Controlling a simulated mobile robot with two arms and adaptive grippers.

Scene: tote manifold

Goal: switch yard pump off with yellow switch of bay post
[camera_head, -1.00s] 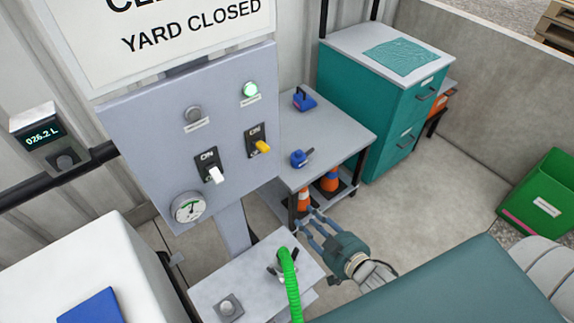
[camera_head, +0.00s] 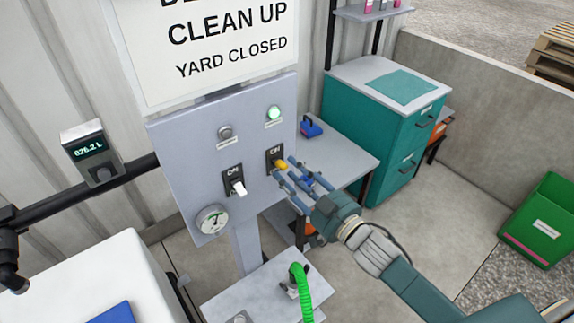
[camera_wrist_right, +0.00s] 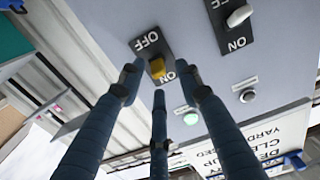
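The yellow switch (camera_head: 281,164) sits at the right of the grey control panel (camera_head: 190,165), on a dark plate marked ON above it. In the right wrist view the yellow switch (camera_wrist_right: 158,68) shows between OFF and ON lettering, its knob near ON. The green lamp (camera_head: 274,114) above it is lit; it also shows in the wrist view (camera_wrist_right: 190,117). My right gripper (camera_head: 288,175) is open, its three fingers pointing at the switch; in the wrist view the fingertips (camera_wrist_right: 162,88) spread around it, and contact cannot be told. My left gripper is out of view.
A grey bench (camera_head: 345,150) and teal cabinet (camera_head: 370,130) stand to the right. A green hose (camera_head: 300,285) rises below the panel. Open floor lies at right.

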